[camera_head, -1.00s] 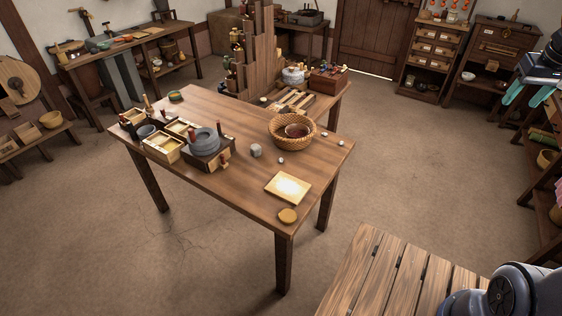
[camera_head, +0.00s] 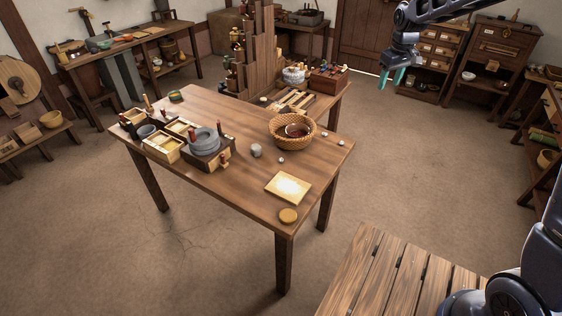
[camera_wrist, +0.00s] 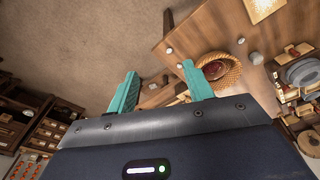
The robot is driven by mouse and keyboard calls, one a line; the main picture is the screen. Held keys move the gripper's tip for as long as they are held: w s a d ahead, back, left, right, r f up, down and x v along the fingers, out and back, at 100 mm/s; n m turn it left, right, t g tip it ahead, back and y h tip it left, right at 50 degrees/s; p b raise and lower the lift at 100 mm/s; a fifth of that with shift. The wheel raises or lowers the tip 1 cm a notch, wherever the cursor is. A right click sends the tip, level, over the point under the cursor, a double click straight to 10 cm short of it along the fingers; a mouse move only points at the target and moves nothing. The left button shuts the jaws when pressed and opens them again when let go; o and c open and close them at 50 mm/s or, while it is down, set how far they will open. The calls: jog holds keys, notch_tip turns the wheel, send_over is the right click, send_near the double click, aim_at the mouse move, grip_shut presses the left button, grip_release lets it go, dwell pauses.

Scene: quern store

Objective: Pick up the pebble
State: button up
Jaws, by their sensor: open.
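Several pale stones lie on the wooden table (camera_head: 235,178), and I cannot tell which one the task calls the pebble. The largest is a grey stone (camera_head: 256,150) between the stone quern and the basket. A small whitish pebble (camera_head: 281,160) lies in front of the basket. Two more small pebbles, one here (camera_head: 325,134) and one here (camera_head: 340,142), lie near the right edge. My gripper (camera_head: 391,78) is in the air beyond and right of the table, teal fingers apart and empty. In the wrist view its fingers (camera_wrist: 160,75) stand spread, with the table beyond them.
A wicker basket (camera_head: 292,141) holds a dark reddish bowl. The quern (camera_head: 205,142) and wooden boxes fill the left. A slatted bench (camera_head: 372,275) stands at lower right; floor between is clear.

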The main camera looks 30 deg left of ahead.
jog(key=s+a+f+n, duration=0.1)
jog(key=a+f, duration=0.2)
jog(key=a, duration=0.2)
jog(key=a+f+n, duration=0.1)
jog(key=a+f, duration=0.2)
jog(key=a, duration=0.3)
jog(key=n+g+h, duration=0.1)
jog(key=n, duration=0.4)
send_over(280, 159)
jog(key=f, duration=2.7)
jog(key=shift+w+a+f, duration=0.1)
jog(key=shift+a+f, duration=0.05)
jog(key=shift+a, duration=0.2)
jog(key=shift+w+d+f, duration=0.1)
jog(key=shift+d+f, duration=0.1)
jog(key=shift+f, duration=1.15)
jog(key=shift+d+f, duration=0.2)
jog(key=shift+f, duration=1.1)
jog(key=c, duration=1)
jog(key=shift+c, duration=0.2)
notch_tip(280, 159, up, 20)
